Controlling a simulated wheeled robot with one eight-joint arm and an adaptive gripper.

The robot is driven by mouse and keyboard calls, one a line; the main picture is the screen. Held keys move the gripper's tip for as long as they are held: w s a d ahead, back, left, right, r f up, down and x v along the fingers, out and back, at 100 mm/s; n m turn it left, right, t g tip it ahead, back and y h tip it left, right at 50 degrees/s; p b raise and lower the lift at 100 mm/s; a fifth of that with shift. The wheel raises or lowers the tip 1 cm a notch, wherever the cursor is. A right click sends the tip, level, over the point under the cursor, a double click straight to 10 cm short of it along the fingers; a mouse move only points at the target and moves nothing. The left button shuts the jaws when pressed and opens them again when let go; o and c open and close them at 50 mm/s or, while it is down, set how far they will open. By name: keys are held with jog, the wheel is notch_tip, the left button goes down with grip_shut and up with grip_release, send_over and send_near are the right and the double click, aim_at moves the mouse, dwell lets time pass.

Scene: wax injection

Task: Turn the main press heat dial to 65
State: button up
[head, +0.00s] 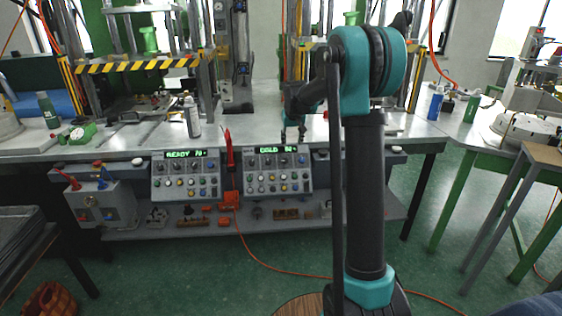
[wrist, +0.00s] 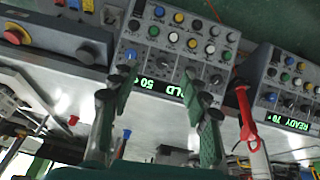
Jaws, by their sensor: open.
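Two grey control panels show under the bench edge in the head view. The right panel (head: 276,188) has a green display starting "COLD"; the left panel (head: 186,193) reads "READY" and about 70. Which one is the main press's is not labelled legibly. In the wrist view, seen upside down, the "COLD" display (wrist: 165,88) reads 50. A row of dark dials (wrist: 166,63) lies alongside it; their markings are too small to read. My gripper (wrist: 159,78) is open and empty, its fingers on either side of the display and middle dials. It also shows above that panel (head: 292,136).
A red-handled tool (head: 229,150) hangs between the panels. A grey box with a red button (head: 97,203) is at the left, and another red button shows in the wrist view (wrist: 17,33). A spray can (head: 192,116) stands on the bench (head: 130,147).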

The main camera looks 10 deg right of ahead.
jog(key=w+a, duration=0.2)
jog(key=w, duration=0.3)
send_near(286, 161)
jog(key=x, duration=0.8)
jog(key=shift+w+f, duration=0.1)
jog(key=shift+f, duration=0.15)
grip_shut()
